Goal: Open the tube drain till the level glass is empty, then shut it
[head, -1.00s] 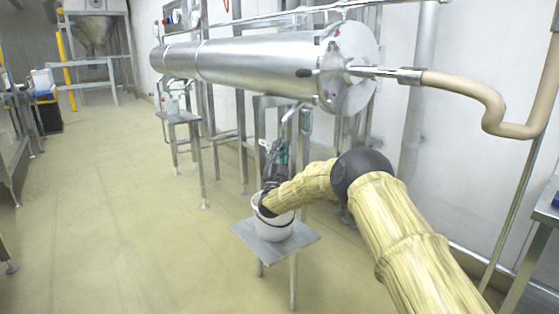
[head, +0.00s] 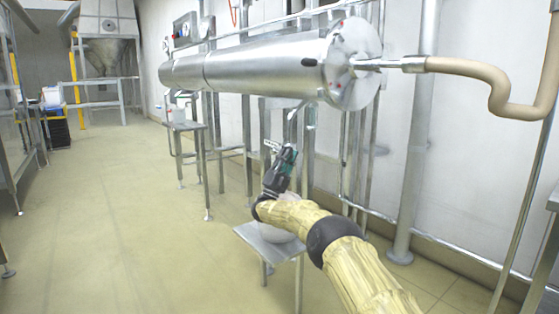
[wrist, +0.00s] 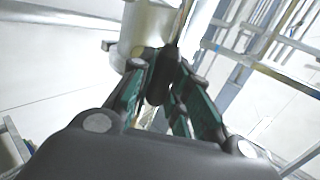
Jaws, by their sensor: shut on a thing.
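The tube is a long horizontal steel cylinder (head: 265,67) under the far wall's pipework; its near end also shows in the wrist view (wrist: 142,25). A short drain spout (head: 297,112) hangs under its near end. My gripper (head: 283,152) is below the spout, pointing up. In the wrist view its green-sided fingers (wrist: 168,82) are close together around a small dark part, which I take to be the drain handle. I cannot make out the level glass.
A beige hose (head: 490,80) leaves the tube's near end to the right. Steel legs and pipes stand behind my gripper. A second small stand (head: 183,126) is farther back. The floor (head: 110,220) to the left is clear.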

